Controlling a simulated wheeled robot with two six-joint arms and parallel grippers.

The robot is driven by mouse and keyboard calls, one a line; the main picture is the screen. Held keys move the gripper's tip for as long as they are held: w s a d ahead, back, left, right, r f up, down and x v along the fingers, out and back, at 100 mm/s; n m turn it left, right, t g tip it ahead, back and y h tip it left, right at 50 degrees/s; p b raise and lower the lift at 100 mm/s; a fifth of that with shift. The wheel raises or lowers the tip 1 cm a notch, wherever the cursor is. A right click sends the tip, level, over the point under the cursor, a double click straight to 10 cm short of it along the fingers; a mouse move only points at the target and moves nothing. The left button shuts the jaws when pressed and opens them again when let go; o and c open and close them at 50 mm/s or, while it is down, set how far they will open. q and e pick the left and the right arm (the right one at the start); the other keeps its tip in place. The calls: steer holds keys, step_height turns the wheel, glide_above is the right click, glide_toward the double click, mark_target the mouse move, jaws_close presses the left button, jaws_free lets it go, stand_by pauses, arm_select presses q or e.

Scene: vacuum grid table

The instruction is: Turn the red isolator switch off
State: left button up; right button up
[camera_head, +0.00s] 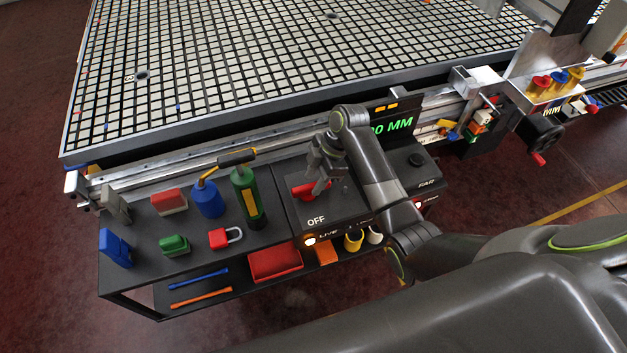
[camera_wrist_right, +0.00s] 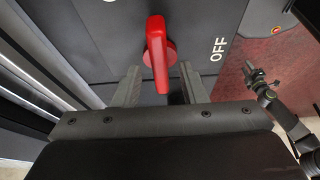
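The red isolator switch (camera_head: 304,190) sits on the dark control panel (camera_head: 348,210), left of the display, with white OFF lettering near it. In the right wrist view its red handle (camera_wrist_right: 157,48) runs from a round hub towards my gripper. My right gripper (camera_head: 317,188) is over the switch. In the wrist view its two fingers (camera_wrist_right: 159,76) are apart, one on each side of the handle's lower end, with gaps visible on both sides. A dark arm end, apparently my left gripper (camera_wrist_right: 255,75), shows small at the right of the wrist view; its fingers are unclear.
A lit lamp (camera_head: 310,240) marked LIVE is on the panel's front edge. Left of the panel, a dark shelf (camera_head: 140,262) holds a red padlock (camera_head: 226,238), a green bottle (camera_head: 246,197), a blue bottle (camera_head: 208,200) and small blocks. The gridded table (camera_head: 250,70) lies behind.

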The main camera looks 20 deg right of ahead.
steer(key=shift+a+f, duration=0.25)
steer(key=shift+f, duration=0.35)
